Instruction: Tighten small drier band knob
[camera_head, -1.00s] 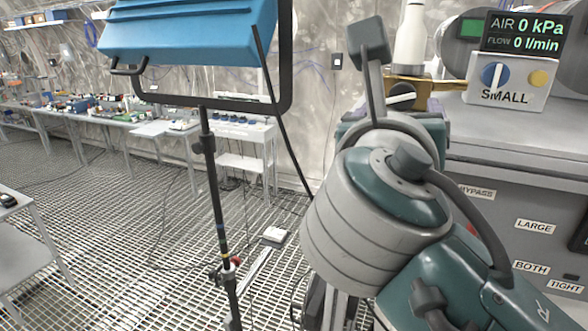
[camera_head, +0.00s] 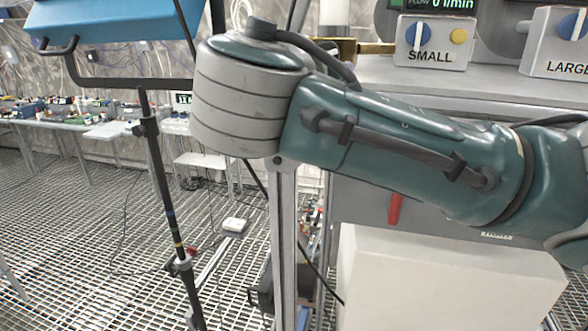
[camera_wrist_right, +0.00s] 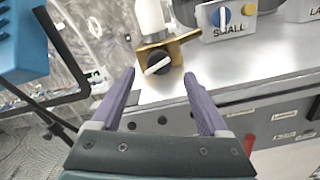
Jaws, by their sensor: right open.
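In the right wrist view, a black knob (camera_wrist_right: 157,62) with a white pointer bar sits on a brass band (camera_wrist_right: 172,47) at the foot of a white upright cylinder (camera_wrist_right: 152,18). My right gripper (camera_wrist_right: 158,76) is open, its purple fingers apart and empty. The knob shows between the fingertips, seemingly a little beyond them; I cannot tell the exact gap. In the head view the brass band (camera_head: 372,47) and white cylinder (camera_head: 336,11) show above my right arm, which hides the knob and gripper. My left gripper is not in view.
A grey box marked SMALL (camera_head: 434,56) with a blue knob and yellow button stands right of the band on the steel bench top (camera_head: 495,75). A box marked LARGE (camera_head: 555,60) is farther right. A blue lamp (camera_head: 110,16) on a black stand is at left.

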